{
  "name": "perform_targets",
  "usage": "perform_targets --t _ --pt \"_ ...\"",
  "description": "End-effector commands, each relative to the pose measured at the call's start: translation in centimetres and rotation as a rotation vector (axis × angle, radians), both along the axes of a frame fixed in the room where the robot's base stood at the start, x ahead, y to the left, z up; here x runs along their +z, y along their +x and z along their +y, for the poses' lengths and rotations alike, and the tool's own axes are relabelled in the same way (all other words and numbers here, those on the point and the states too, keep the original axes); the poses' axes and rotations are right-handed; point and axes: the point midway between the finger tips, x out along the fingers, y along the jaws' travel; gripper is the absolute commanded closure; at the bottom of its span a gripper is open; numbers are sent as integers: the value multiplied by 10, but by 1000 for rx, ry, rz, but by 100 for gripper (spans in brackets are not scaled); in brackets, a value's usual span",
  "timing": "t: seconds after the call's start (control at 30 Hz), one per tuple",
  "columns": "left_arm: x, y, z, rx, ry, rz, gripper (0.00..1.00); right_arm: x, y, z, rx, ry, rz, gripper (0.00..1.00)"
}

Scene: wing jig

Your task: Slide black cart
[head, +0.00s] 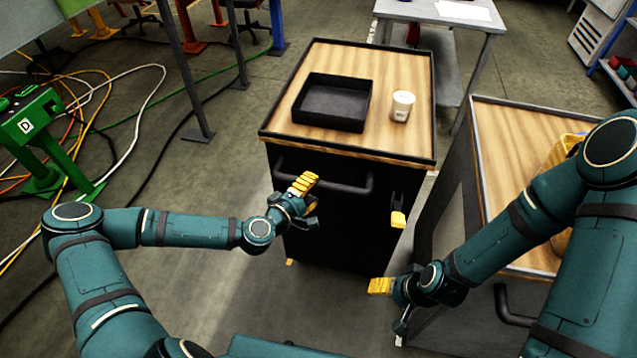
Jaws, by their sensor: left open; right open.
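The black cart (330,225) stands upright in the middle of the head view, with a wooden top and a dark rim. A black bar handle (350,188) runs across its near face. My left gripper (307,194) is open in front of the left part of this handle and overlaps it in the picture. I cannot tell whether it touches. My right gripper (386,290) is open, lower and in front of the cart's right near corner, apart from the handle.
A black tray (303,122) and a white cup (402,106) stand on the cart. A second wood-topped cart (500,150) stands close on the right. Cables (150,100) and a green stand (45,140) are at left. A grey table (450,18) is behind.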

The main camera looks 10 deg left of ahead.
Motion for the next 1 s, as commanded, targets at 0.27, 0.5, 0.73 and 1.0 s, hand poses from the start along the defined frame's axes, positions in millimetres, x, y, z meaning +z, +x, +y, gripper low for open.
perform_targets --t 0.27,0.5,0.73,1.0 --pt "10 -49 24 3 1 1 45 0 0 0 0 0 0 34" --pt "14 -69 32 2 1 0 45 0 0 0 0 0 0 34" --pt "15 -71 33 1 1 -1 45 0 0 0 0 0 0 34" --pt "14 -70 33 1 0 -1 45 0 0 0 0 0 0 34"
